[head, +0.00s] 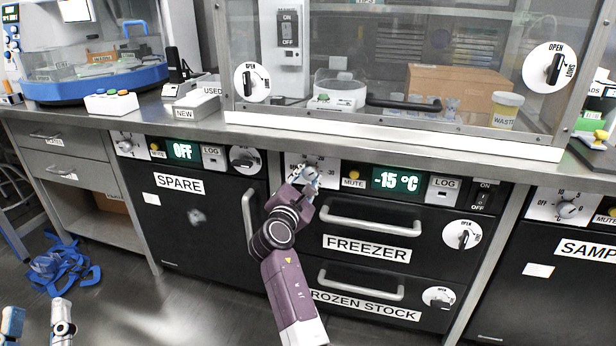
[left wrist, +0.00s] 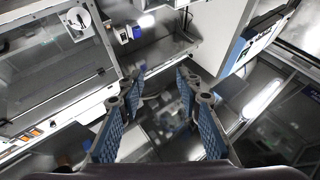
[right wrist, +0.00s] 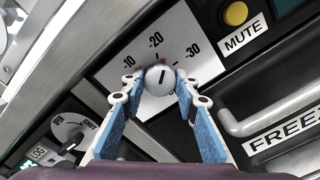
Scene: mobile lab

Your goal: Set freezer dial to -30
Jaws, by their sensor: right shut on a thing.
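The freezer dial is a round pale knob (right wrist: 160,80) on a white scale plate (right wrist: 150,50) marked -10, -20 and -30. In the right wrist view its dark line points up, roughly between -20 and -30. My right gripper (head: 308,180) is at the dial, its fingertips on either side of the knob, shut on it; it hides much of the dial in the head view. The freezer display (head: 397,180) reads -15 °C. My left gripper (head: 37,326) is low at the left, away from the freezer, fingers apart and empty in the left wrist view (left wrist: 158,88).
A yellow MUTE button (right wrist: 235,14) and the freezer drawer handle (head: 370,217) are close to the right gripper. The SPARE unit (head: 195,215) is on the left. The bench edge (head: 400,152) overhangs the panels. A blue strap (head: 62,265) lies on the floor.

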